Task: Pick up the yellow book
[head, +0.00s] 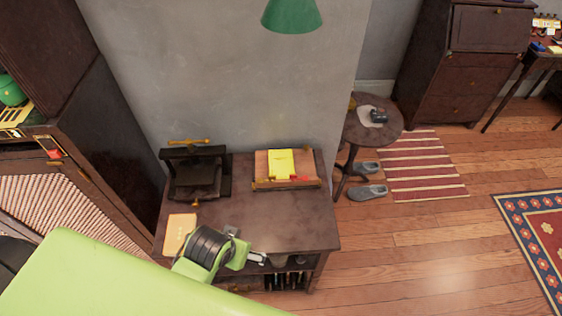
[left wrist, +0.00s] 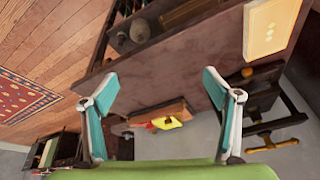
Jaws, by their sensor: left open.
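The yellow book (head: 179,233) lies flat near the left front edge of the dark table (head: 275,225). It also shows in the left wrist view (left wrist: 270,27), at the upper right, with pale marks on its cover. My left gripper (left wrist: 160,78) is open and empty, with its two teal fingers spread. The book is outside the fingers, beyond the right one. In the head view the left gripper (head: 258,258) is at the table's front, right of the book, partly hidden by my green arm. My right gripper is not in view.
A dark press (head: 195,172) stands behind the book. A wooden stand (head: 262,185) with a yellow sheet (head: 281,162) stands at the back right. The table's middle is bare. Items sit on a shelf below. A round side table (head: 388,128) is further right.

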